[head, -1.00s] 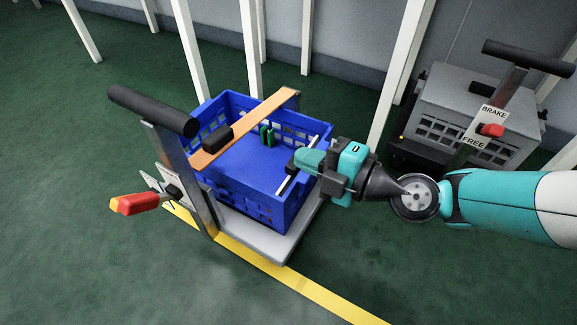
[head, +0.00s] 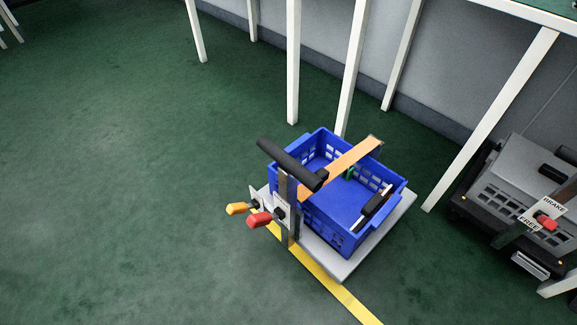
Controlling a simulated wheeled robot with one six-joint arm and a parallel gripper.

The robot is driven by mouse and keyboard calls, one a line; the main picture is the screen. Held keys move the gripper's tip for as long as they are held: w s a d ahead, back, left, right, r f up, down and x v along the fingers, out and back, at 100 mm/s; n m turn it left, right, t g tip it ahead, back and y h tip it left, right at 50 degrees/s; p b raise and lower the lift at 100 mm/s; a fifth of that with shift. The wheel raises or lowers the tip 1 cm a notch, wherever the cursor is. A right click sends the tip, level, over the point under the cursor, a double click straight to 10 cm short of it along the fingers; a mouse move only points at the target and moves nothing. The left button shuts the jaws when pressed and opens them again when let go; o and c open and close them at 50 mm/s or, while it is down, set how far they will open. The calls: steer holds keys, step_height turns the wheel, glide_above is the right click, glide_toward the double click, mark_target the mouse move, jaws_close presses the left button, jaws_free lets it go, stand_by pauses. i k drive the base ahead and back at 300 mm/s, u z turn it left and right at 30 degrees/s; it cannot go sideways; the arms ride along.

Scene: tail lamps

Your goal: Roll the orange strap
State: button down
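The orange strap (head: 350,163) lies stretched flat across the top of the blue crate (head: 340,238), from near the cart's upright post to the crate's far right edge. Its near end is partly hidden behind the black handle (head: 286,161). A dark block on the strap is mostly hidden near the handle's end. The crate stands on a light grey cart (head: 380,240). A green piece (head: 349,174) and a black and white item (head: 376,204) show at the crate. My gripper is not in view.
A yellow lever (head: 237,208) and a red one (head: 259,219) stick out from the cart's post. A grey cart (head: 500,185) with BRAKE and FREE labels stands at right. White table legs (head: 293,65) rise behind. The green floor is clear at left.

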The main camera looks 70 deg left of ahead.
mark_target(329, 172)
steer(key=u, duration=0.45)
steer(key=k, duration=1.1)
steer(key=u, duration=1.05)
steer(key=i, duration=1.6)
steer(key=z, duration=0.35)
